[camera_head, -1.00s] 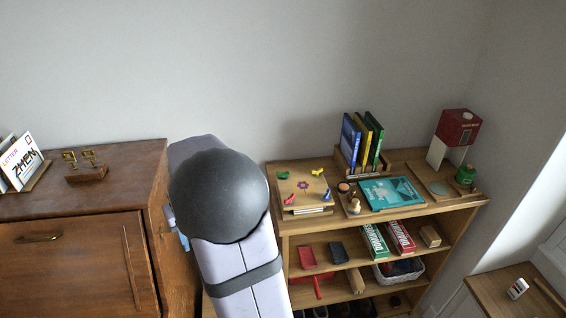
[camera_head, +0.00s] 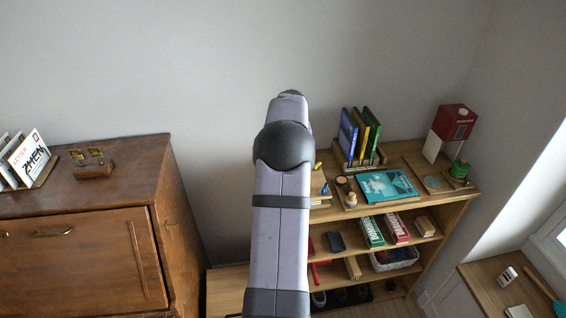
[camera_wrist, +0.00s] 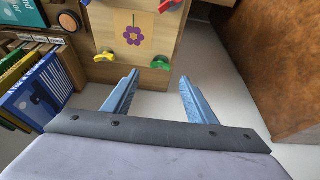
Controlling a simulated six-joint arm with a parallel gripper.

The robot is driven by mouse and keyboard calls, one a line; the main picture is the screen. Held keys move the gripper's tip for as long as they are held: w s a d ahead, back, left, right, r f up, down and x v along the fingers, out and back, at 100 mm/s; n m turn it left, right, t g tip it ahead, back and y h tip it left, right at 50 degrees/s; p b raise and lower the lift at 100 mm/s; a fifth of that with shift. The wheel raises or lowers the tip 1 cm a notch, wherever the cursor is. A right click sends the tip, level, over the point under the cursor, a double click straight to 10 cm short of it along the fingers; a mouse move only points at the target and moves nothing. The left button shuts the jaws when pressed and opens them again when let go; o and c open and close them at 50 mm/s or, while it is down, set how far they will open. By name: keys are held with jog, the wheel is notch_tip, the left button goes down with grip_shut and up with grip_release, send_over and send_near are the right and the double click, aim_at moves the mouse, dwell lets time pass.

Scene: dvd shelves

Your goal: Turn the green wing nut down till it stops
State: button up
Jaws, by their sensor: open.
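The green wing nut (camera_wrist: 160,63) sits at the near right corner of a wooden flower press (camera_wrist: 183,30) in the wrist view. My gripper (camera_wrist: 160,77) is open and empty, its blue fingers a little short of the nut in the picture and apart from it. A yellow wing nut (camera_wrist: 104,57) is at the near left corner, and a red wing nut (camera_wrist: 168,5) is at the top edge. A purple flower (camera_wrist: 133,35) marks the press's middle. In the head view my arm hides the green nut and most of the press; the yellow nut (camera_head: 318,165) shows beside it.
Upright books (camera_wrist: 38,92) in a wooden rack stand left of the press in the wrist view. A brown cabinet (camera_wrist: 285,60) stands to the right, across a gap. A teal book (camera_head: 387,186) lies on the shelf top (camera_head: 456,188).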

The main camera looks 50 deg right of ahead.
jog(key=shift+p+x, duration=1.35)
jog(key=shift+x, duration=1.85)
jog(key=c, duration=1.1)
